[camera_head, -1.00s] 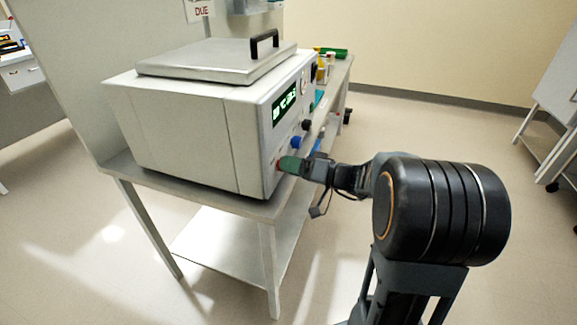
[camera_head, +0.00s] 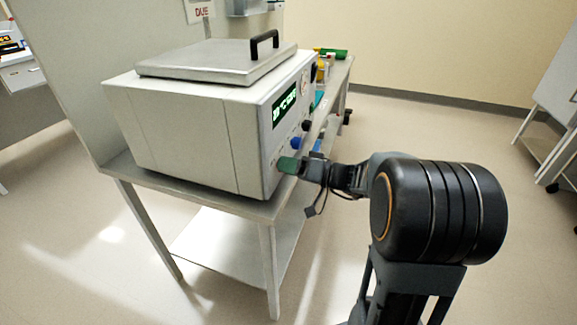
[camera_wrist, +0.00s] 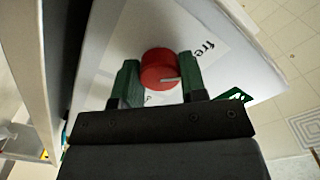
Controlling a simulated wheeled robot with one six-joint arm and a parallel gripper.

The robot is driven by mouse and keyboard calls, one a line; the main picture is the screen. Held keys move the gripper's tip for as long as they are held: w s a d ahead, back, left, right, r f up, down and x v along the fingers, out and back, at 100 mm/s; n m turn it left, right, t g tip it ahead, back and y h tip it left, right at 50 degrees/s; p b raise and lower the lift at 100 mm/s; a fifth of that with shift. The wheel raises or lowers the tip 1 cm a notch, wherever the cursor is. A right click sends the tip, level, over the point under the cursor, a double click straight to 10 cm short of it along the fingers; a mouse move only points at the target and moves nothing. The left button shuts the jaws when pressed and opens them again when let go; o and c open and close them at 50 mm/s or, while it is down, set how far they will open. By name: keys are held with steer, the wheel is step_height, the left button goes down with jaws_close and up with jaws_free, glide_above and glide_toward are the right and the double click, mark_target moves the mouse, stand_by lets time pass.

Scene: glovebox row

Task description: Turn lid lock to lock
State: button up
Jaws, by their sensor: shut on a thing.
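The lid lock appears to be the red round knob (camera_wrist: 160,68) with a pale pointer line, on the white front panel in the wrist view. My gripper (camera_wrist: 160,75) has one green finger on each side of this knob and is shut on it. In the head view my gripper (camera_head: 287,165) is at the lower front of the white bath unit (camera_head: 190,130), and its green finger hides the red knob. The unit's grey lid (camera_head: 215,60) with a black handle (camera_head: 264,43) lies flat on top.
A blue knob (camera_head: 296,143) and a black knob (camera_head: 306,126) sit just above on the same panel, below a green-lit display (camera_head: 284,104). The unit stands on a bench (camera_head: 240,208). Small bottles and a green item (camera_head: 335,54) stand behind it.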

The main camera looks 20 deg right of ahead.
steer(key=shift+m, duration=0.4)
steer(key=shift+m+p, duration=3.35)
steer(key=shift+m, duration=5.15)
steer(key=o, duration=0.9)
